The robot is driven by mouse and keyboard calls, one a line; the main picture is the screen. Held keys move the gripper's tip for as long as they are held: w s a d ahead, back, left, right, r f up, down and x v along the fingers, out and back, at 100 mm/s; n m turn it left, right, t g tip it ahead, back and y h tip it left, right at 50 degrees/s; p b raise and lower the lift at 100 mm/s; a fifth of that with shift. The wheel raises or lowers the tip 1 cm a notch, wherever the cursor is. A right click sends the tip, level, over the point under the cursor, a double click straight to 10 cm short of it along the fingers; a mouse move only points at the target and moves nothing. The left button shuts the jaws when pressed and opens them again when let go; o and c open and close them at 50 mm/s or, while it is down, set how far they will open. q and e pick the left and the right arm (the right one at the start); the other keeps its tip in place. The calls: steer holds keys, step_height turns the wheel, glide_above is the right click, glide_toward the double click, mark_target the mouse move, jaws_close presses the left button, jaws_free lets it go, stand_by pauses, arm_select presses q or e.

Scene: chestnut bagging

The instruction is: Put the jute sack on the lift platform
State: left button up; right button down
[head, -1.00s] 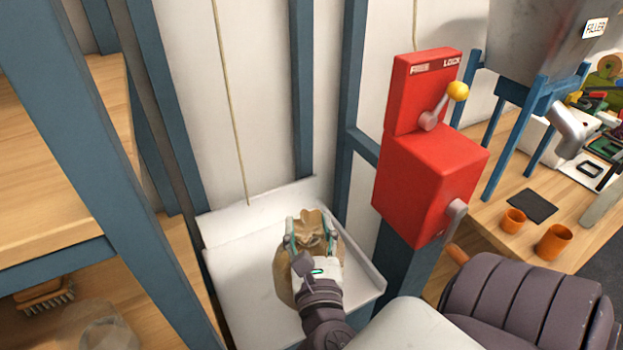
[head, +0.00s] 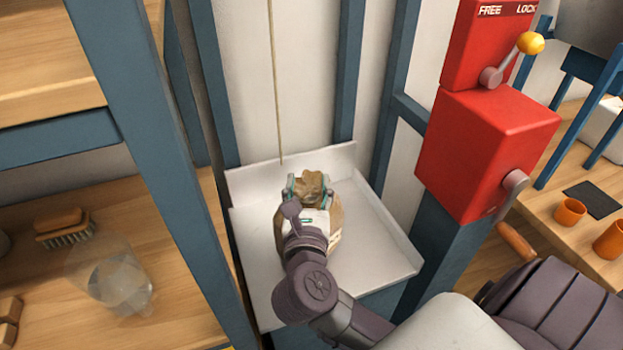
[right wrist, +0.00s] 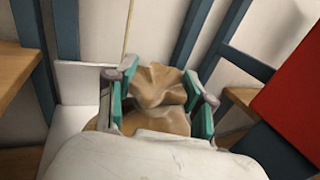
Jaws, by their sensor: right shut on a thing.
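The tan jute sack (head: 337,212) is over the white lift platform (head: 375,240), near its back wall, in the head view. My right gripper (head: 308,187) is shut on the sack's gathered neck, with a finger on each side. The right wrist view shows the sack (right wrist: 160,90) upright between the teal-padded fingers of my right gripper (right wrist: 158,100). My gripper and arm hide part of the sack, and I cannot tell whether its bottom touches the platform. My left gripper is not in view.
Blue posts (head: 390,100) frame the platform. A red box with a yellow-knobbed lever (head: 515,60) and a crank stands to the right. A wooden shelf with a brush (head: 65,230) and a clear container (head: 120,285) is on the left. Orange cups (head: 570,212) stand on the right bench.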

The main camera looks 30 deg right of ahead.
steer(key=shift+f, duration=0.85)
steer(key=shift+f, duration=0.2)
steer(key=shift+c, duration=2.2)
jaws_free()
